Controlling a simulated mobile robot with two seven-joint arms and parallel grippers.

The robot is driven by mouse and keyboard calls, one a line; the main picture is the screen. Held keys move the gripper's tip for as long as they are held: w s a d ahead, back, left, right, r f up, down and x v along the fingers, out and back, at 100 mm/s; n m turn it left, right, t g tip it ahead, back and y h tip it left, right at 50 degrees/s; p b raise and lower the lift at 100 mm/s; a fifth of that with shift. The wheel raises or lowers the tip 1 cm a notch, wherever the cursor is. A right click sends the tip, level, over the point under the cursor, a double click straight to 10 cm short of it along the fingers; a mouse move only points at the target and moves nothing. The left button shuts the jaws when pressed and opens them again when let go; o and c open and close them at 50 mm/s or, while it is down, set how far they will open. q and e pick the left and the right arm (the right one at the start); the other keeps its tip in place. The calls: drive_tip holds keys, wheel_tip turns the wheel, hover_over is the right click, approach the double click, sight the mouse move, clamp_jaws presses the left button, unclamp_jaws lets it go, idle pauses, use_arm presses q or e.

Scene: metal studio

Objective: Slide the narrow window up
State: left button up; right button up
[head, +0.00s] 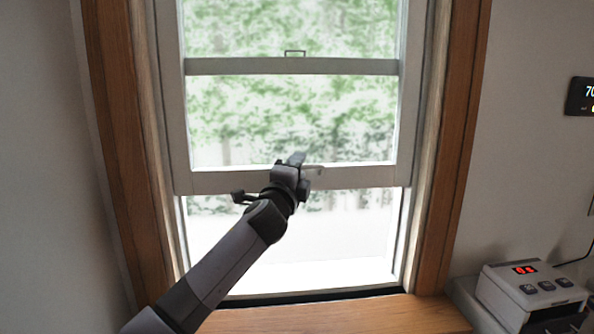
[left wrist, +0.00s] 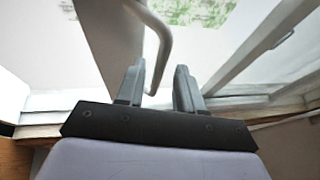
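The narrow window's lower sash (head: 240,182) is partly raised, with an open gap between its bottom rail and the wooden sill. A pale handle (head: 315,171) sits on that rail, partly hidden by my left gripper (head: 298,160). In the left wrist view the curved handle bar (left wrist: 163,45) comes down to between the two fingers of my left gripper (left wrist: 160,85). The fingers are apart, with a clear space between them; the bar's end is nearer the left finger. Whether it touches that finger I cannot tell. My right gripper is not in view.
A wooden frame (head: 463,140) surrounds the window, with a sill (head: 340,315) below. A small latch (head: 295,53) is on the upper rail. At right are a white device with a red display (head: 530,285) and a dark wall panel (head: 581,96).

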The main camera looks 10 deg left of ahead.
use_arm(q)
drive_tip(key=shift+f, duration=0.1)
drive_tip(key=v, duration=0.7)
idle(0.4)
drive_tip(key=shift+s, duration=0.1)
